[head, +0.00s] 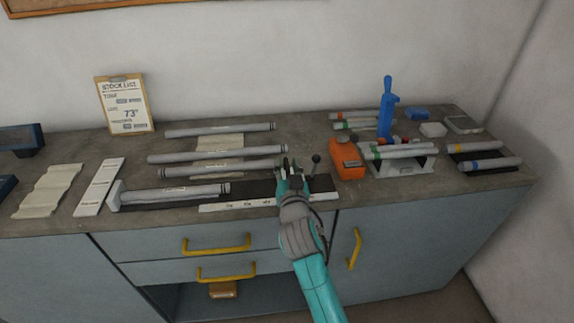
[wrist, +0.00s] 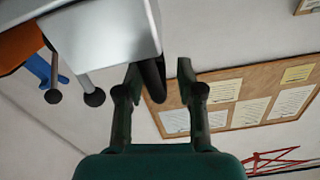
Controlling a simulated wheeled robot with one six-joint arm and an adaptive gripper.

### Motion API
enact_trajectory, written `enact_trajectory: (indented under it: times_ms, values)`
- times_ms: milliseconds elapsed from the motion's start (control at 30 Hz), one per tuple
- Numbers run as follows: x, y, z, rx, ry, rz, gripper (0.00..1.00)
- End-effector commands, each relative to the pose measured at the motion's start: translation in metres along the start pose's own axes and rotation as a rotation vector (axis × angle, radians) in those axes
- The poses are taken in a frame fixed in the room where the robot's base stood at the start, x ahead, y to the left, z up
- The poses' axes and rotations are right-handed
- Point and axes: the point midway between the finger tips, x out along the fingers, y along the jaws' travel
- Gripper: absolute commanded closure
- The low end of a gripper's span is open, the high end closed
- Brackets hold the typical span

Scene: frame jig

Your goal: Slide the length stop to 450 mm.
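The jig is a dark rail with a white scale strip (head: 250,204) along its front; its marks are too small to read. A grey tube (head: 175,193) lies along the jig's left part, against a pale end block (head: 116,194). My gripper (head: 291,170) is at the jig's right part and hides much of what is there. A dark ball-ended lever (head: 316,159) stands just right of it. In the wrist view, a pale metal block (wrist: 105,38), apparently the length stop, is close ahead. My gripper (wrist: 158,78) has its fingers apart, with a dark handle (wrist: 153,82) between them, nearer the left finger; contact is unclear.
More grey tubes (head: 217,155) lie behind the jig. An orange device (head: 346,160) stands close to the right of my gripper, then a tube rack (head: 403,165) and a blue upright tool (head: 387,110). A stock list clipboard (head: 125,104) leans at back left.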

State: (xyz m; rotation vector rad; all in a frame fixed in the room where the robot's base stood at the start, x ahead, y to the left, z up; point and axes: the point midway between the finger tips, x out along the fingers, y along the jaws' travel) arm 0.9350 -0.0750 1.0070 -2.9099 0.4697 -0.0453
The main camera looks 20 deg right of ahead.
Motion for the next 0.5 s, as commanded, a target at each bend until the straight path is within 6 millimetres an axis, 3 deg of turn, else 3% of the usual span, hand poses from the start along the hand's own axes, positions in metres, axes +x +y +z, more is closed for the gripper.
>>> enact_trajectory:
  times_ms: [500]
  values:
    - [-0.09, 0.0, 0.001, -0.001, -0.001, -0.002, 0.63]
